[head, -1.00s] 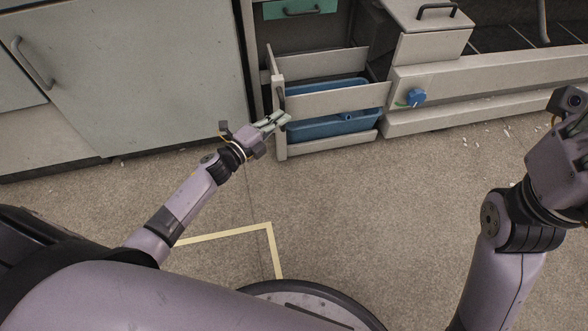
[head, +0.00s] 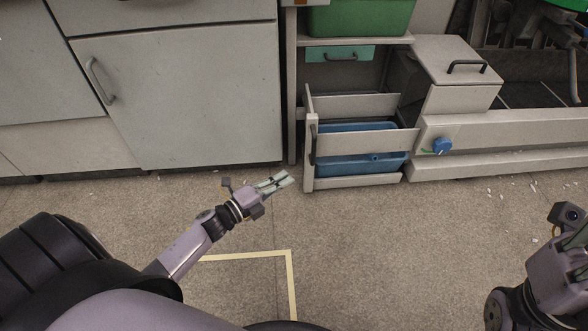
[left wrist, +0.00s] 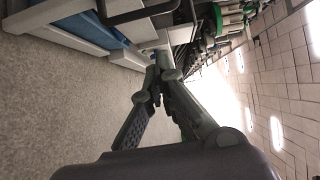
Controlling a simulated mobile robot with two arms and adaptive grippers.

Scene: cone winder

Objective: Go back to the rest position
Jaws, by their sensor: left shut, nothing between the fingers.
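My left gripper (head: 284,179) is shut and empty, in the air over the floor, just left of the pulled-out drawer and apart from it. It also shows in the left wrist view (left wrist: 157,76) with its fingertips together. The grey drawer (head: 362,141) stands open with a blue bin (head: 340,165) inside. Its dark handle (head: 313,146) is on the drawer front, and nothing holds it. My right gripper (head: 578,236) is at the right edge, partly cut off, and its fingers do not show clearly.
A grey cabinet (head: 180,95) stands at the left. A green bin (head: 360,18) sits on the shelf above the drawer. A blue knob (head: 442,146) is on the machine base at right.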

